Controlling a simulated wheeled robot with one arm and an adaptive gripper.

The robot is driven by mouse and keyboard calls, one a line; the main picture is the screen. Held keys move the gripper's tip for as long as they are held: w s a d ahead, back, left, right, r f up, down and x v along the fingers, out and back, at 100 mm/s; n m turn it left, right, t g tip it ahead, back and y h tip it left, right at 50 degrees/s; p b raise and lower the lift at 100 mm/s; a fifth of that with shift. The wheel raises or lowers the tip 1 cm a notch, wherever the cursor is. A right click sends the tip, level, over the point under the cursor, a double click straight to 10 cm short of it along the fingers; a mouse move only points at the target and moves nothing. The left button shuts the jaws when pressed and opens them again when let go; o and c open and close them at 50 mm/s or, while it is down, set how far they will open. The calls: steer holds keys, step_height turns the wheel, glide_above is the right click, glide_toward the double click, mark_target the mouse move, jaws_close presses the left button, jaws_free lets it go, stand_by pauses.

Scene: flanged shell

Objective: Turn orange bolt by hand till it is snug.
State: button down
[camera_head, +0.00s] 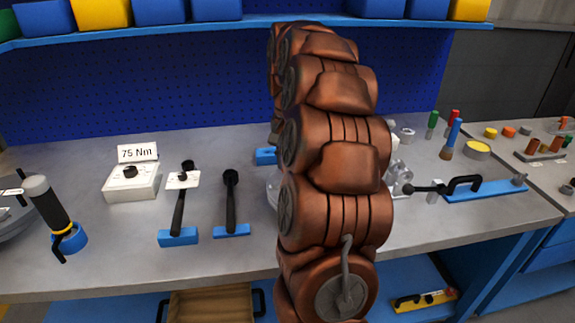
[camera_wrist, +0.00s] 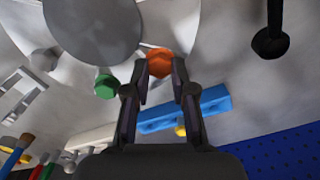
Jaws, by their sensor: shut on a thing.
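The orange bolt (camera_wrist: 160,57) shows in the wrist view as an orange hex head at the edge of the grey flanged shell (camera_wrist: 95,28). My gripper (camera_wrist: 160,68) has one fingertip on each side of that head and is shut on it. The bolt's shank and how far it sits in are hidden. A green bolt head (camera_wrist: 105,86) sits on the flange to the left, apart from my fingers. In the head view my copper arm covers the gripper, the orange bolt and most of the shell.
A blue bar (camera_wrist: 190,108) lies beyond the fingers in the wrist view. A dark tool (camera_wrist: 270,42) is at upper right. In the head view, a white box marked 75 Nm (camera_head: 131,182) and two dark-handled tools (camera_head: 178,210) (camera_head: 231,200) stand left of my arm.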

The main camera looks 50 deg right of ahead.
steer(key=shift+w+r+m, duration=0.1)
steer(key=shift+r+m, duration=0.05)
steer(key=shift+m, duration=0.35)
steer(key=c, duration=1)
jaws_free()
steer(key=shift+o, duration=0.2)
steer(key=shift+b, duration=0.3)
steer(key=shift+r, duration=3.7)
